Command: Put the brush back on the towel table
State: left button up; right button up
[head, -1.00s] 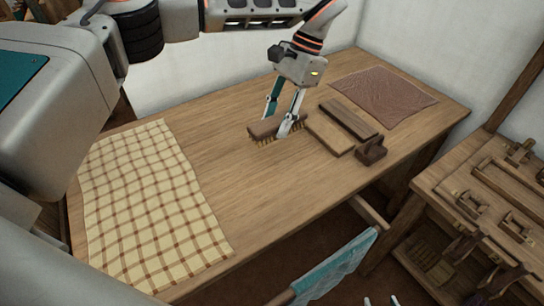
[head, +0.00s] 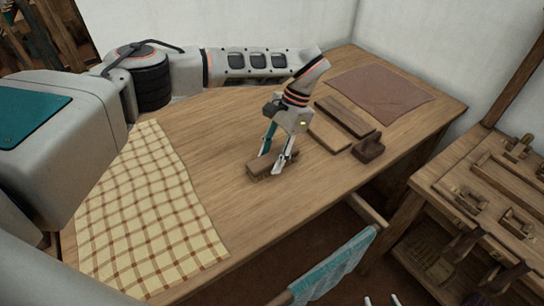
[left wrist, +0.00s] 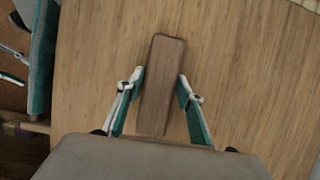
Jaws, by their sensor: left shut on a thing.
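The brush (head: 258,169) is a brown wooden block with bristles underneath. It is between the fingers of my left gripper (head: 271,162), which is shut on it. The left wrist view also shows the brush (left wrist: 163,80) from above, between both fingers. It is over the middle of the wooden table (head: 225,150); I cannot tell whether its bristles touch the top. A yellow checked towel (head: 150,215) lies on the table's left part. My right gripper (head: 381,301) shows only its fingertips at the bottom edge, apart and empty.
Two flat wooden boards (head: 345,116) and a small dark wooden block (head: 368,147) lie right of my left gripper. A brown cloth (head: 380,92) lies at the far right. Bare tabletop lies between towel and brush.

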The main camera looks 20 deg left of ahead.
pick_arm(q)
jog(key=o, duration=1.1)
jog(key=shift+o, duration=0.2)
jog(key=v, duration=1.2)
jog(key=shift+s, duration=0.1)
